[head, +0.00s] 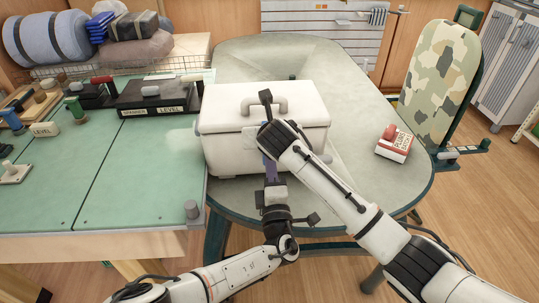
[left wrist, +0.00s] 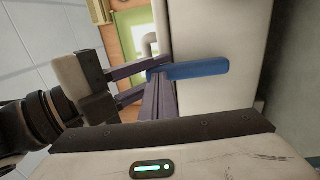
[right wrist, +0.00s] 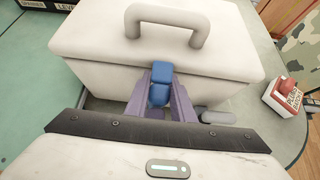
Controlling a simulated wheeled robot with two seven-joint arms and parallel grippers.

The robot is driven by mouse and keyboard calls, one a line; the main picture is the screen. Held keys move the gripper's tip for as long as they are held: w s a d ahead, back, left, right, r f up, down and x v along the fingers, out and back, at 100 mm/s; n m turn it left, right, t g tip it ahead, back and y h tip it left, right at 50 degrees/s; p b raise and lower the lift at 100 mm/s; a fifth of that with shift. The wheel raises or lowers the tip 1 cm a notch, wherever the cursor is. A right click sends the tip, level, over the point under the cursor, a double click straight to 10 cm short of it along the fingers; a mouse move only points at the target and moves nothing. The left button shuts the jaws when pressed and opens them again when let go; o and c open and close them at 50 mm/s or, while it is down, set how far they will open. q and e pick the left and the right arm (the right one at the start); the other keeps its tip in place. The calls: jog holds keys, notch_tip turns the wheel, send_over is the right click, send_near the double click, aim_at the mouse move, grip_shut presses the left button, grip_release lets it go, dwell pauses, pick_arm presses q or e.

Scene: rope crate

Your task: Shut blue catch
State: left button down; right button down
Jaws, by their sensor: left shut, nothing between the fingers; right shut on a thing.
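A white cooler box (head: 225,150) with a grey top handle stands on the table, its lid down. Its blue catch (right wrist: 160,68) is on the front face, between the purple fingers of my right gripper (right wrist: 158,88). The catch also shows in the left wrist view (left wrist: 195,71), sticking out from the box front. In the head view my right arm hides it. My left gripper (left wrist: 162,85) is shut and empty, its fingertips right by the catch and the right fingers; I cannot tell if they touch.
A red and white carton (head: 394,144) stands to the right on the table (head: 365,110). A green workbench (head: 130,180) with tool cases adjoins on the left.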

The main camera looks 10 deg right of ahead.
pick_arm(q)
jog(key=shift+w+a+r+g, duration=0.1)
jog(key=shift+w+r+g, duration=0.1)
jog(key=shift+w, duration=0.25)
jog(key=shift+w+a+r+g, duration=0.1)
jog(key=shift+w+r, duration=0.1)
jog(key=shift+w, duration=0.25)
pick_arm(e)
jog(key=shift+s+a+f, duration=0.1)
jog(key=c, duration=1.5)
grip_release()
pick_arm(q)
jog(key=shift+s, duration=0.1)
jog(key=shift+d, duration=0.15)
jog(key=shift+f, duration=0.1)
